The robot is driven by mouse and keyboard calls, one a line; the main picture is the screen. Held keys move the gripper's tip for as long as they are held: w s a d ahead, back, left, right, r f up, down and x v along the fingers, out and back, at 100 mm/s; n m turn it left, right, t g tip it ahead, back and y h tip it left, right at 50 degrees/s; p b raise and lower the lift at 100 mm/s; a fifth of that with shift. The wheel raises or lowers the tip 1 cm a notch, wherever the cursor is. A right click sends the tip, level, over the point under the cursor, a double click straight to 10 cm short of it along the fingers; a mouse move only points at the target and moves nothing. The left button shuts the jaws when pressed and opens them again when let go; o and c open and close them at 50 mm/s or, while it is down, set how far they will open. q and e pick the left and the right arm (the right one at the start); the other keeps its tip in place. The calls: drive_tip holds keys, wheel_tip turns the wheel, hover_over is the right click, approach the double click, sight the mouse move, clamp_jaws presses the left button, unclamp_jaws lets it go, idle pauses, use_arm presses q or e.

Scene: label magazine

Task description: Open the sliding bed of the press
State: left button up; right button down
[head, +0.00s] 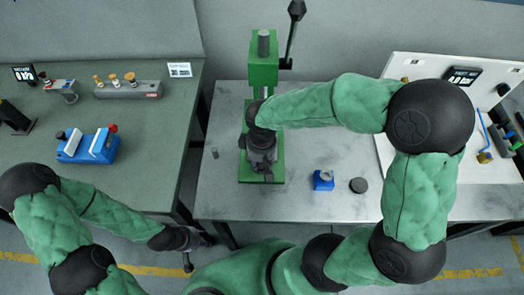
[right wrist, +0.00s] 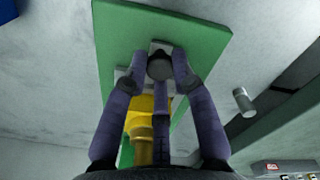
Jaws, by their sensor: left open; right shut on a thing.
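The green press (head: 264,68) stands on the grey table, with a dark lever at its upper right. My right gripper (head: 262,174) is low at the front of the press, above its green base (head: 246,172). In the right wrist view my right gripper (right wrist: 160,68) is shut on a dark round knob (right wrist: 159,67) at a light grey block over the green base plate (right wrist: 205,30). A yellow part (right wrist: 145,128) shows between the fingers. The bed itself is mostly hidden. My left gripper (head: 188,263) is open and empty, low at the left, away from the press.
A blue block (head: 323,181) and a dark disc (head: 358,185) lie right of the press. A small grey cylinder (head: 214,153) stands left of it. The left bench (head: 150,140) holds a blue fixture (head: 88,146). A white panel (head: 398,70) stands at the right.

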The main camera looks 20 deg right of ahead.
drive_tip(key=c, duration=1)
unclamp_jaws()
drive_tip(key=shift+r, duration=0.1)
wheel_tip(320, 180, up, 12)
drive_tip(key=shift+f, duration=0.1)
